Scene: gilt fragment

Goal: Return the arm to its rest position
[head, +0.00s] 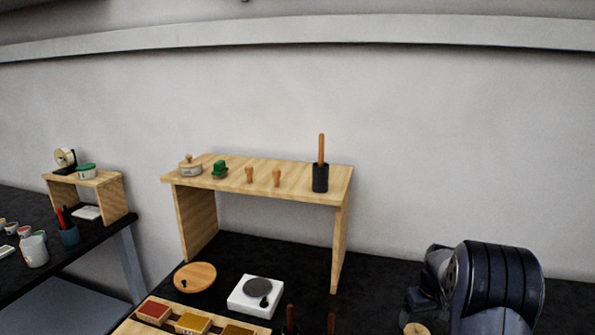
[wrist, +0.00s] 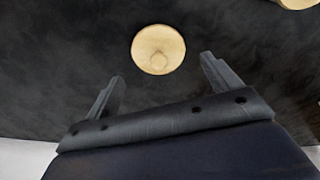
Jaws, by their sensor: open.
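My gripper (wrist: 163,68) is open in the wrist view, its two dark fingers spread wide with nothing between them. A round pale wooden piece with a small knob (wrist: 158,50) lies on the dark surface beyond the fingertips, roughly in line with the gap. I see no contact with it. In the head view my dark arm (head: 497,285) stands at the lower right; the gripper itself cannot be made out there.
A wooden shelf (head: 285,178) stands on the black bench, with a pot (head: 190,167) and a dark holder (head: 320,178) on top. A round wooden board (head: 195,277), a white device (head: 250,305) and a tray of coloured blocks (head: 130,327) lie in front. Another wooden shelf (head: 113,195) stands left.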

